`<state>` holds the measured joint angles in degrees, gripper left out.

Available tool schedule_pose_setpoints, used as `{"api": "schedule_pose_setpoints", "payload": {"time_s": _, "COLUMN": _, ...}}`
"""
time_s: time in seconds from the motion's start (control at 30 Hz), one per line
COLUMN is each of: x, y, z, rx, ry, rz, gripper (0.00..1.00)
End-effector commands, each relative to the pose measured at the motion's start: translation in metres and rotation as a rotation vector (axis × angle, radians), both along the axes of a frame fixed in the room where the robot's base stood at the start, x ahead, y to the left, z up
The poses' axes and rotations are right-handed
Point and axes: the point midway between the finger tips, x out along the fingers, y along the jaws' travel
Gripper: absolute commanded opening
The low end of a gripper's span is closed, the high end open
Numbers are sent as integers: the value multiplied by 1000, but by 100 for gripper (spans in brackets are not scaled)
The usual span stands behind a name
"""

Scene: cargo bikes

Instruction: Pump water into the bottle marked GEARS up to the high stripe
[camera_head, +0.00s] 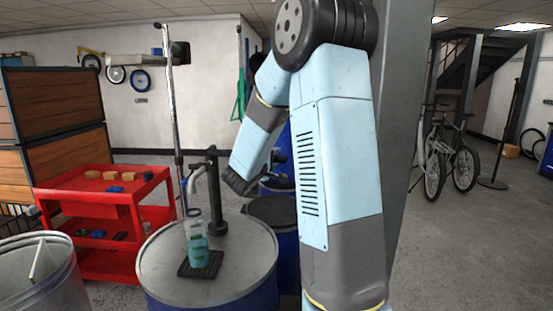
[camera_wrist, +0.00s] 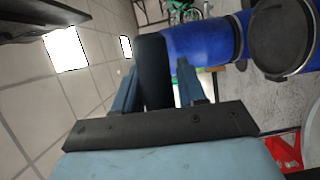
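A clear bottle (camera_head: 197,251) with teal liquid in its lower part stands upright on a small black mat (camera_head: 201,265) on the drum top. Its lettering and stripes are too small to read. A dark hand pump (camera_head: 215,190) stands behind it, with its grey spout (camera_head: 193,180) curving down above the bottle. My gripper (camera_head: 238,182) is just right of the pump head; its fingers are not clear there. In the wrist view my gripper (camera_wrist: 160,82) has its two fingers apart, with a dark bar (camera_wrist: 154,65) between them, possibly the pump handle. A gap shows right of the bar.
More blue drums stand behind, one with a dark lid (camera_head: 272,210). A red cart (camera_head: 90,212) with small blocks is at left, and a pale bin (camera_head: 15,275) at front left. A thin metal pole (camera_head: 172,100) rises behind the drum.

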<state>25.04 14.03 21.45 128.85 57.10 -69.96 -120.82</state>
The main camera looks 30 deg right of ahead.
Motion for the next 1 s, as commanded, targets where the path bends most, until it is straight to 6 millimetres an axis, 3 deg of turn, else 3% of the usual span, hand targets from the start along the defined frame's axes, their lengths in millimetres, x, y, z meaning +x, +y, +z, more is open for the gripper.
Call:
{"api": "schedule_pose_setpoints", "payload": {"time_s": 0.07, "x": 0, "y": 0, "z": 0, "rx": 0, "ry": 0, "rz": 0, "gripper": 33}}
{"api": "schedule_pose_setpoints", "payload": {"time_s": 0.4, "x": 0, "y": 0, "z": -1, "rx": 1, "ry": 2, "rz": -1, "gripper": 0}}
{"api": "schedule_pose_setpoints", "payload": {"time_s": 0.6, "x": -1, "y": 0, "z": -2, "rx": 1, "ry": 3, "rz": -1, "gripper": 0}}
{"api": "schedule_pose_setpoints", "payload": {"time_s": 0.63, "x": -1, "y": -14, "z": -1, "rx": 1, "ry": 3, "rz": -5, "gripper": 0}}
{"api": "schedule_pose_setpoints", "payload": {"time_s": 0.73, "x": -1, "y": -6, "z": -1, "rx": 1, "ry": 4, "rz": -4, "gripper": 0}}
{"api": "schedule_pose_setpoints", "payload": {"time_s": 1.0, "x": -5, "y": -12, "z": 6, "rx": -23, "ry": 19, "rz": -20, "gripper": 0}}
